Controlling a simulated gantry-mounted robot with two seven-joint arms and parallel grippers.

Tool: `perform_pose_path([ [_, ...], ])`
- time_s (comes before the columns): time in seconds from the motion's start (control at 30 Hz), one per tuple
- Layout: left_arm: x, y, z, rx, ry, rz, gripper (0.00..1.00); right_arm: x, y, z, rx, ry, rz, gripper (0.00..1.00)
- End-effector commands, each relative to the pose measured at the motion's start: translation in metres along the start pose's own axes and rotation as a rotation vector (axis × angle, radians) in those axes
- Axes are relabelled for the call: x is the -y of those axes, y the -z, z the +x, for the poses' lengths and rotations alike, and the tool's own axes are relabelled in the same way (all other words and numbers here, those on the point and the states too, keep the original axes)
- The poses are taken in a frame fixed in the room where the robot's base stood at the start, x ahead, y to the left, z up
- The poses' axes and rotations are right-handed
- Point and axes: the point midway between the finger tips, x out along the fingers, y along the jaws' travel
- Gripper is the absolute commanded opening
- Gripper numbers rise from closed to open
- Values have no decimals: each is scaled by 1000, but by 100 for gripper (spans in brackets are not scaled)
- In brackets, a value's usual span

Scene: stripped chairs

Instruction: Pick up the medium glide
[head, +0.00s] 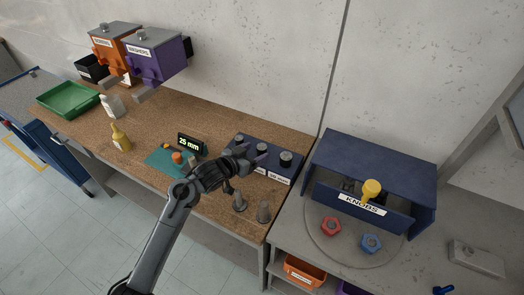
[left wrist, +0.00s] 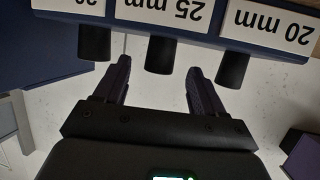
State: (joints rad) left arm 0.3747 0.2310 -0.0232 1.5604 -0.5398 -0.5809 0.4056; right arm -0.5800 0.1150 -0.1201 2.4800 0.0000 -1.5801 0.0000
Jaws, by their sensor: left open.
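A blue block (head: 272,168) on the brown bench carries three dark glides in a row. The middle glide (head: 262,148) sits by the 25 mm label; in the left wrist view, which is upside down, this black cylinder (left wrist: 160,54) shows between my finger ends. The 20 mm glide (left wrist: 233,70) and a third glide (left wrist: 94,43) flank it outside my fingers. My left gripper (left wrist: 158,70) is open and empty, with its fingers either side of the middle glide; I cannot tell whether they touch it. In the head view the gripper (head: 256,160) partly hides the block's front. My right gripper is not in view.
A small display (head: 190,144) reads 25 mm, beside a teal mat (head: 166,162). A blue KNOBS box (head: 375,165) stands right. A green tray (head: 66,99) and a yellow bottle (head: 120,138) are left.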

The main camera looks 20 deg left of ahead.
Motion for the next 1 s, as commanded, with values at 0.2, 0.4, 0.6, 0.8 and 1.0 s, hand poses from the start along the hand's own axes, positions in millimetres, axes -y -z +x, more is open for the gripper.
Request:
perform_pose_path([
  [0.2,-1,-5,28,0,-1,-2,70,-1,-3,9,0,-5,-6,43],
  [0.4,1,-4,45,1,1,-1,70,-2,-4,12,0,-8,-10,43],
  [0.6,0,-4,48,1,1,0,70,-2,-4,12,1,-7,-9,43],
  [0.8,0,-4,47,1,1,0,53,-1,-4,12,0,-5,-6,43],
  [1.0,0,-4,47,1,1,0,22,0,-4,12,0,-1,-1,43],
])
